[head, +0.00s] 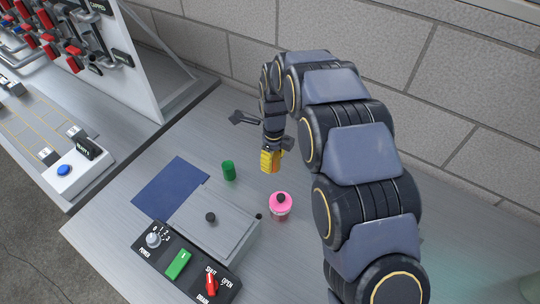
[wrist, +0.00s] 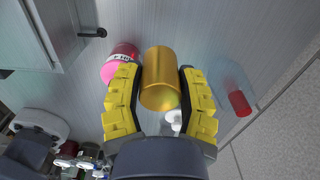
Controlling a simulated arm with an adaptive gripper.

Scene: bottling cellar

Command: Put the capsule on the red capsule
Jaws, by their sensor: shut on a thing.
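My gripper (wrist: 160,95) has yellow fingers shut on the sides of a gold capsule (wrist: 160,70), a shiny plain cylinder. In the head view my gripper (head: 270,160) hangs above the grey bench, and the capsule cannot be told apart from the yellow fingers there. A small red capsule (wrist: 239,104) shows in the wrist view, right of my right finger and apart from it, against a pale, see-through shape. I cannot pick it out in the head view. A green capsule (head: 229,171) stands upright on the bench, left of my gripper.
A grey lidded box (head: 215,225), a control panel (head: 185,264) and a blue mat (head: 171,187) lie to the left. A block wall rises behind.

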